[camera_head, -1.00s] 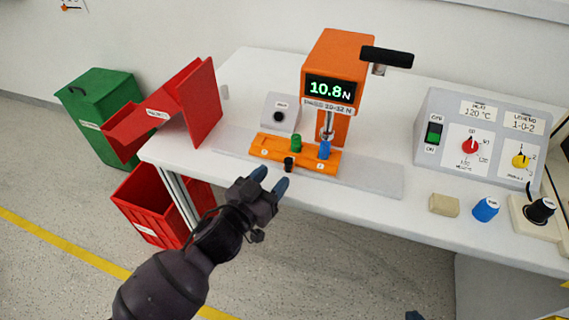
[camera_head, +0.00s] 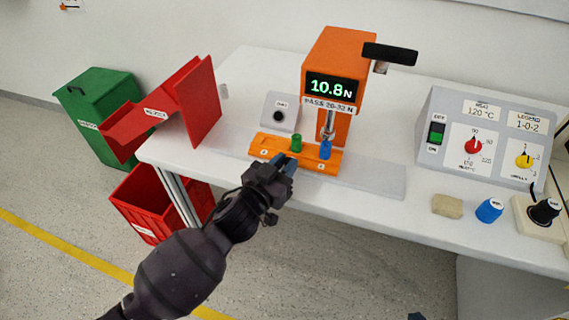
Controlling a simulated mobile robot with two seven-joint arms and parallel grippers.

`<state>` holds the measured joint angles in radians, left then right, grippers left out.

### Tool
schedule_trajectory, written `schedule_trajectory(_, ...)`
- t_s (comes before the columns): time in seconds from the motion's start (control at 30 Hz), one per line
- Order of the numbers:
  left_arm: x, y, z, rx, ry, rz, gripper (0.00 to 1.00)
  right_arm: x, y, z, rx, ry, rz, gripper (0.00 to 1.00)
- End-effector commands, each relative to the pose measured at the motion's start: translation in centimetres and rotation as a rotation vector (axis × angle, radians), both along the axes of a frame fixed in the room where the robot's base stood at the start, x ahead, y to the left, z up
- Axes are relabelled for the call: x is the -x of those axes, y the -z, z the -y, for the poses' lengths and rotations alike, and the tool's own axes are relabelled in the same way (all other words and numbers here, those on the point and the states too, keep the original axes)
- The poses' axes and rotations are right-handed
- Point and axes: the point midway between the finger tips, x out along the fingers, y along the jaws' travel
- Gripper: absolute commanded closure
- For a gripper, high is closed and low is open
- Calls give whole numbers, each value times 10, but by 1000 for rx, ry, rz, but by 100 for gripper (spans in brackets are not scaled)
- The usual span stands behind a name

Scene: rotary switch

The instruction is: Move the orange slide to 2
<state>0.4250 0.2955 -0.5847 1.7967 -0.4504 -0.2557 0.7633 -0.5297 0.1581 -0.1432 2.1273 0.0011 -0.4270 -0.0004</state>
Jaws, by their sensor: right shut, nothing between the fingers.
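The orange slide (camera_head: 257,147) lies on the grey rail (camera_head: 380,182) in front of the orange press (camera_head: 334,50). It carries a green peg (camera_head: 296,143) and a blue peg (camera_head: 325,150); the blue peg is under the press's plunger. White labels show at both ends. My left gripper (camera_head: 284,163) is at the slide's front edge, where the slide's black knob is hidden behind it. Its fingers look close together; I cannot tell whether they hold the knob. Only a dark tip of my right gripper (camera_head: 415,316) shows at the bottom edge, away from the slide.
The press display reads 10.8 N. A red chute (camera_head: 198,100) stands left, above a red bin (camera_head: 150,205), with a green bin (camera_head: 95,105) beyond.

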Motion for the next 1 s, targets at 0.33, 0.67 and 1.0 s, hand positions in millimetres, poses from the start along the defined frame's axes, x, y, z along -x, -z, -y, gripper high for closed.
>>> schedule_trajectory(0.33,1,0,1,1,1,-1,100,2,1,-1,-4,5,-5,100)
schedule_trajectory(0.67,14,-1,41,5,1,-1,100,0,-5,-2,-7,4,7,100)
schedule_trajectory(1.0,22,0,66,1,0,-1,100,2,-3,-2,-6,6,-1,100)
